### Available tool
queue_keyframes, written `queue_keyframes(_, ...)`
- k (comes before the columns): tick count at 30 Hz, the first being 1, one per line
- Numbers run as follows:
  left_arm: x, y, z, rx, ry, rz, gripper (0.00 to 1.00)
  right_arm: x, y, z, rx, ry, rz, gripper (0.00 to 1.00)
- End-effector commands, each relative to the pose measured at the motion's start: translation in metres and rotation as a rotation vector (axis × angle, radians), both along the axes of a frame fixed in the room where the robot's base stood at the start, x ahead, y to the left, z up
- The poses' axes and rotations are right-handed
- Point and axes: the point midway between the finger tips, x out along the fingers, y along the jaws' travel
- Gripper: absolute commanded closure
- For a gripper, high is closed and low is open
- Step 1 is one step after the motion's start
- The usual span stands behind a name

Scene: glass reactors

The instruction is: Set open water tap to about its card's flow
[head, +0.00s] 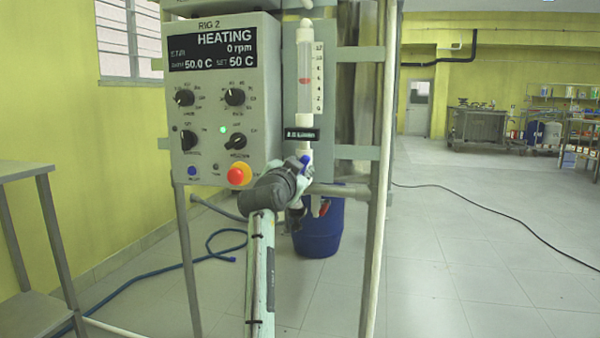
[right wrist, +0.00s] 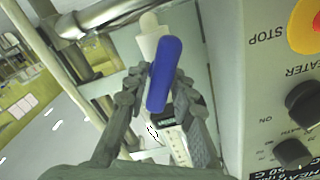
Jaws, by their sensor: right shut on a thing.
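The blue tap handle (right wrist: 166,72) lies between the fingers of my right gripper (right wrist: 158,88) in the right wrist view. In the head view my right gripper (head: 300,177) is shut on the handle, below the flow meter, and hides most of the tap. A bit of blue handle (head: 305,159) shows above the fingers. The flow meter (head: 304,62) is an upright clear tube with a red float (head: 305,80) near mid-scale. A black card (head: 302,134) with small light text I cannot read sits under the tube. My left gripper is not in view.
The grey control box (head: 224,100) reads HEATING, 0 rpm, and has several knobs and a red stop button (head: 239,175) close to my right gripper. A blue drum (head: 319,235) stands behind. A frame post (head: 380,200) stands to the right. A steel table (head: 25,172) is at the left.

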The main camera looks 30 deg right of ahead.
Motion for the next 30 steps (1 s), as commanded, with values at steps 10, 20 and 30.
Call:
queue_keyframes(10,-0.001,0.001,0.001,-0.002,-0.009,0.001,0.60,0.000,0.000,0.000,0.005,-0.004,0.000,1.00)
queue_keyframes(20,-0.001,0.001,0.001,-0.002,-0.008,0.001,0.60,0.000,0.000,0.000,0.004,-0.003,-0.001,0.60)
queue_keyframes(30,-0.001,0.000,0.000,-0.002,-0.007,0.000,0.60,-0.012,0.016,-0.001,0.005,-0.004,0.002,0.60)
